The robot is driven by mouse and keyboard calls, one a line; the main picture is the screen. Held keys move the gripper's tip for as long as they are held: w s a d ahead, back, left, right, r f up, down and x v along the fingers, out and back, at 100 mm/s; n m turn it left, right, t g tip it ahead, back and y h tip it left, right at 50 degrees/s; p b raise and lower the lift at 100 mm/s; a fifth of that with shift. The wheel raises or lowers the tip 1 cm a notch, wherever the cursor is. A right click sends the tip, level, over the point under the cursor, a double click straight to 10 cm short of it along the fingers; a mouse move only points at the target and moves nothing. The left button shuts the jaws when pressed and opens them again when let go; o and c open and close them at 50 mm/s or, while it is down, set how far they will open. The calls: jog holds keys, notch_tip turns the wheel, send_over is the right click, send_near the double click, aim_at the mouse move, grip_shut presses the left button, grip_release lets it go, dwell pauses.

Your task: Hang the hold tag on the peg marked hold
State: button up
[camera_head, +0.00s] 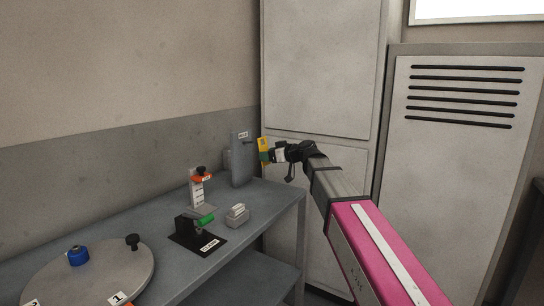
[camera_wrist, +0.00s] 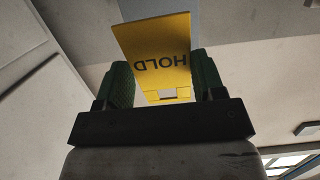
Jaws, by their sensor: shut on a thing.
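The yellow hold tag (camera_wrist: 155,50) is between the two dark green fingers of my gripper (camera_wrist: 163,85) in the wrist view, its lettering upside down. In the head view the tag (camera_head: 263,150) is at the tip of my gripper (camera_head: 272,154), held in the air beyond the bench's right end. An upright grey board (camera_head: 240,165) with a small white label (camera_head: 243,135) stands at the back of the bench, just left of the tag. The label is too small to read surely. A small dark peg (camera_head: 251,142) seems to show below the label. The tag appears apart from the board.
The grey bench (camera_head: 255,222) holds an orange-topped stand (camera_head: 198,190), a black fixture with a green part (camera_head: 203,222), a small grey block (camera_head: 237,215) and a round plate (camera_head: 85,275) with a blue knob (camera_head: 77,256). Tall grey cabinets (camera_head: 320,70) stand behind my arm.

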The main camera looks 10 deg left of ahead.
jog(key=x, duration=0.7)
dwell(0.9)
jog(key=shift+a, duration=0.2)
jog(key=shift+w, duration=0.1)
dwell(0.5)
jog(key=shift+w+a+f+t+y, duration=0.1)
jog(key=shift+a+f+t+y, duration=0.15)
jog(key=shift+y, duration=0.35)
jog(key=shift+w+a+f+t+y, duration=0.1)
jog(key=shift+a+t+y, duration=0.25)
jog(key=shift+y, duration=0.25)
jog(key=shift+f, duration=0.1)
dwell(0.6)
jog(key=o, duration=1)
jog(key=shift+c, duration=0.2)
